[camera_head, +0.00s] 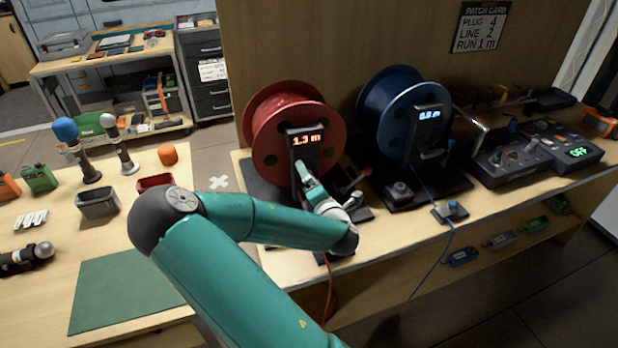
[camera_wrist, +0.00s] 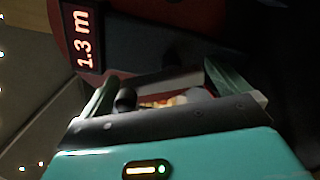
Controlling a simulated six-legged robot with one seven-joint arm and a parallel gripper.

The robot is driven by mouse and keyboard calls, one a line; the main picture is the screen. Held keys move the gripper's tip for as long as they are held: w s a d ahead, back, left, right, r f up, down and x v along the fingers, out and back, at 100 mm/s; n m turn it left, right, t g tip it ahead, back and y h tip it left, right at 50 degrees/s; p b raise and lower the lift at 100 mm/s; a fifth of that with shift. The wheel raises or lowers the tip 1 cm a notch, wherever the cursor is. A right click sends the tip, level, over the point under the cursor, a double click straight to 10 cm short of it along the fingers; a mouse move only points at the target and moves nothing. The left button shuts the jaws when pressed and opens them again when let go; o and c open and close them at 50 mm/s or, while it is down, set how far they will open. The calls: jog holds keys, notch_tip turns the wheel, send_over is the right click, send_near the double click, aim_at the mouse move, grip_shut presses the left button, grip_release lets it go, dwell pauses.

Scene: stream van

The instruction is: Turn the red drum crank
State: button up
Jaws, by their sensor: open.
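The red drum (camera_head: 290,112) stands upright on the bench, with a lit display (camera_head: 306,140) reading 1.3 m on its black post. My gripper (camera_head: 303,172) is right in front of the post, just below the display, and hides the crank area in the head view. In the wrist view the display (camera_wrist: 83,38) is at upper left and my gripper (camera_wrist: 160,86) has its fingers apart. A dark rounded knob (camera_wrist: 125,99), perhaps the crank's handle, shows beside the left finger, between the fingers. Whether it touches the finger I cannot tell.
A control box (camera_head: 535,150) reading OFF is at the right. A red cable (camera_head: 331,285) hangs off the front edge.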

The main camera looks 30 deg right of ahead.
jog(key=shift+w+f, duration=0.15)
jog(key=shift+w, duration=0.25)
jog(key=shift+s, duration=0.1)
jog(key=shift+c, duration=0.2)
jog(key=c, duration=0.8)
jog(key=shift+m, duration=0.3)
